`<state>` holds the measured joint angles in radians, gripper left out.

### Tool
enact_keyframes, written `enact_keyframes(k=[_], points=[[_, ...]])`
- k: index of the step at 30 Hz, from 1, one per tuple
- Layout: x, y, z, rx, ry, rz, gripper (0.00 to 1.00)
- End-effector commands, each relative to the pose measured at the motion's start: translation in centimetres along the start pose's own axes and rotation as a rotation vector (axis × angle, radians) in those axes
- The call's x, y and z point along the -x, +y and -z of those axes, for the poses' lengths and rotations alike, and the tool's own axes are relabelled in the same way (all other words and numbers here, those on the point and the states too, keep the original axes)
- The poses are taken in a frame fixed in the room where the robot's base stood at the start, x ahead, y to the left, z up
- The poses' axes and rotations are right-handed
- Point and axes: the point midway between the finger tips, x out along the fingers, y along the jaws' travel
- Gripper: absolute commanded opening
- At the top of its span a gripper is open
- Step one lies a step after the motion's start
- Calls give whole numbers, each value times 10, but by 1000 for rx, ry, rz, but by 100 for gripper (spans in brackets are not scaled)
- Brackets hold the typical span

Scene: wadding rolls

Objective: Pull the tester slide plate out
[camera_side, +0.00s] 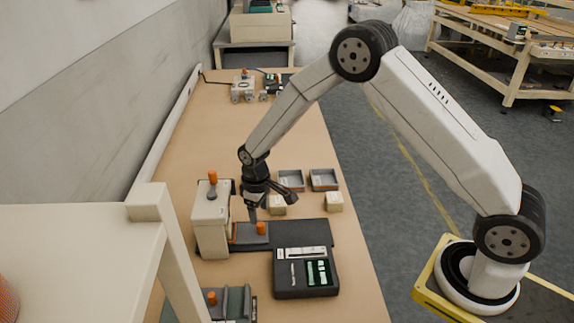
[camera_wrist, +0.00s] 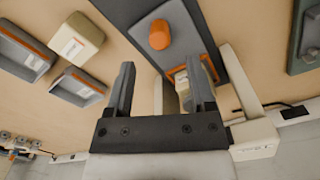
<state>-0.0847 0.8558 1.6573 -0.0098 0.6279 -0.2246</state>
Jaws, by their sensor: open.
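The tester (camera_side: 211,222) is a pale box with an orange knob on top; it also shows in the wrist view (camera_wrist: 252,132). Its grey slide plate (camera_side: 246,236) sits low at the tester's right side and carries an upright orange knob (camera_side: 261,228). In the wrist view, the plate (camera_wrist: 180,22) runs up between and beyond my fingers, with its orange knob (camera_wrist: 160,35) and an orange-edged opening holding a pale piece. My gripper (camera_side: 258,212) is open above the plate. In the wrist view, my gripper (camera_wrist: 160,64) has its fingers apart, with the knob beyond the tips and nothing held.
A dark scale-like device (camera_side: 305,272) with a green-lit panel stands in front right of the plate. Two grey trays (camera_side: 323,179) and two cream blocks (camera_side: 334,202) lie behind. A white shelf (camera_side: 80,240) stands at the left.

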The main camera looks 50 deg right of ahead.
Motion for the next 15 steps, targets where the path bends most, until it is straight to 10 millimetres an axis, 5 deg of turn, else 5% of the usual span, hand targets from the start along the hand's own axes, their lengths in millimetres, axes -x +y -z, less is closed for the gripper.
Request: enact_keyframes(k=[15], points=[[-53, 0, 0, -1, 1, -1, 70]])
